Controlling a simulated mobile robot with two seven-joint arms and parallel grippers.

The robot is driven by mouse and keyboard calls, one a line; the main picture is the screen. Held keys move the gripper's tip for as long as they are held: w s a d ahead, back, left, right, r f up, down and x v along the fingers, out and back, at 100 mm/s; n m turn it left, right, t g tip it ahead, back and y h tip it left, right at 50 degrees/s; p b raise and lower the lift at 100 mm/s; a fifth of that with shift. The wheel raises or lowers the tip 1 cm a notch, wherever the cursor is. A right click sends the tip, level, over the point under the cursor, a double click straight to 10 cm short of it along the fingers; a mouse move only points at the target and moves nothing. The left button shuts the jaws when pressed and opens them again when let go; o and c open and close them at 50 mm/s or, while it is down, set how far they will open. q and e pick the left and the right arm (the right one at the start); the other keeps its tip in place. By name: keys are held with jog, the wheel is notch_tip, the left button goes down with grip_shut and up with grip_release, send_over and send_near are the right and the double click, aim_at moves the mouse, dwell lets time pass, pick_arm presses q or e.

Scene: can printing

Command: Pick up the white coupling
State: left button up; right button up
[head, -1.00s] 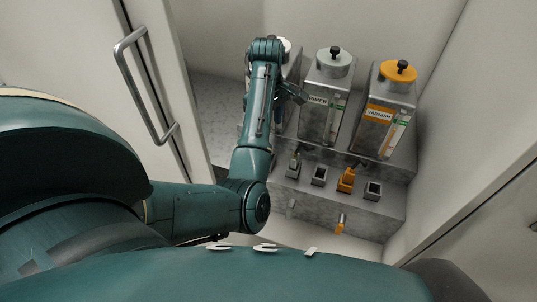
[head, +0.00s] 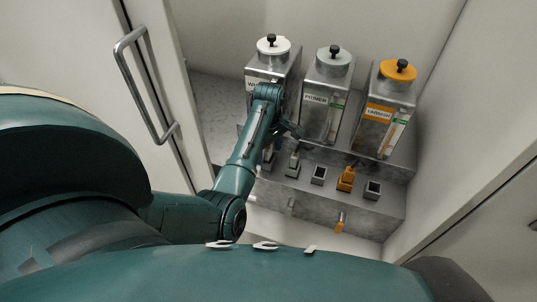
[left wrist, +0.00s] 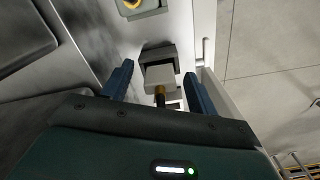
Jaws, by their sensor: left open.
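A pale block, which looks like the white coupling (left wrist: 160,76), shows in the left wrist view with a dark and orange stem below it. It sits at a dark grey holder (left wrist: 158,52). My left gripper (left wrist: 160,72) is open, with one blue finger on each side of the block and gaps between. In the head view my left gripper (head: 271,142) is down in front of the white-lidded canister (head: 273,52), and the arm hides most of that spot. My right gripper is not seen.
The primer canister (head: 326,100) and orange varnish canister (head: 384,110) stand to the right on a grey stepped stand (head: 300,208). A grey coupling (head: 293,163) and an orange coupling (head: 346,178) sit on its lower step, near an empty square socket (head: 318,176). Cabinet walls close in both sides.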

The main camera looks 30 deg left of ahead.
pick_arm(q)
jog(key=c, duration=1.1)
jog(key=shift+r, duration=0.1)
jog(key=shift+c, duration=0.2)
